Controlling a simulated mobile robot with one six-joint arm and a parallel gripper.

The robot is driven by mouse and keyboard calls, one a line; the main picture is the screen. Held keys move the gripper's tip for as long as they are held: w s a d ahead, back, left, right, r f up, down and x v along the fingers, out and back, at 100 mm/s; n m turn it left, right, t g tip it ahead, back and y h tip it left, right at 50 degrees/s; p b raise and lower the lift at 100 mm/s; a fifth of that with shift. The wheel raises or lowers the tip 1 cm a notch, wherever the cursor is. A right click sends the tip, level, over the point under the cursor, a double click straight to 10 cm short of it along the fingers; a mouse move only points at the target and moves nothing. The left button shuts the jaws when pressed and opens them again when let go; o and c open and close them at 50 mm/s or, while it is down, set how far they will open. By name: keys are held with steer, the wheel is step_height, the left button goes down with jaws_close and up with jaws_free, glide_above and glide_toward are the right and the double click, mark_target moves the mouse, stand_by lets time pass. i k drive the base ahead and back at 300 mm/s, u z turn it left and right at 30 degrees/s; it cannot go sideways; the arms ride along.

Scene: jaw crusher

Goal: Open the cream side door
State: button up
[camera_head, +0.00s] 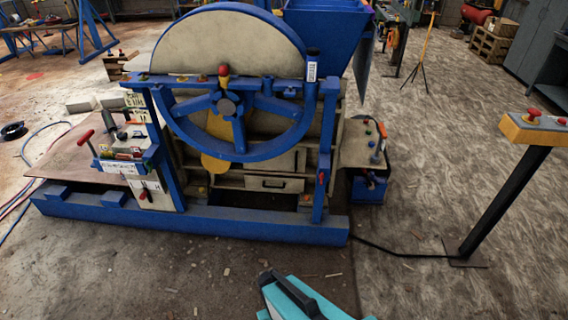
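The jaw crusher has a blue frame (200,224) with a big blue handwheel (172,112) in front of a cream guard (215,42). Low on its near side, right of the wheel's lower part, is a cream panel with a dark handle (272,184). Another cream panel (285,161) lies just above it, partly behind the wheel rim. Both look shut; I cannot tell for sure which is the side door. A teal and black part of my arm shows at the bottom edge, well short of the machine. My gripper's fingers are not visible.
A yellow control box (535,127) on a dark post stands at the right, with a cable (400,253) running along the floor to the crusher. Red-handled levers (85,137) stick out at the crusher's left. The floor in front is clear except for small chips.

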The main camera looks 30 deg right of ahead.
mark_target(293, 160)
steer(key=u, duration=0.55)
steer(key=i, duration=0.85)
steer(key=u, duration=0.2)
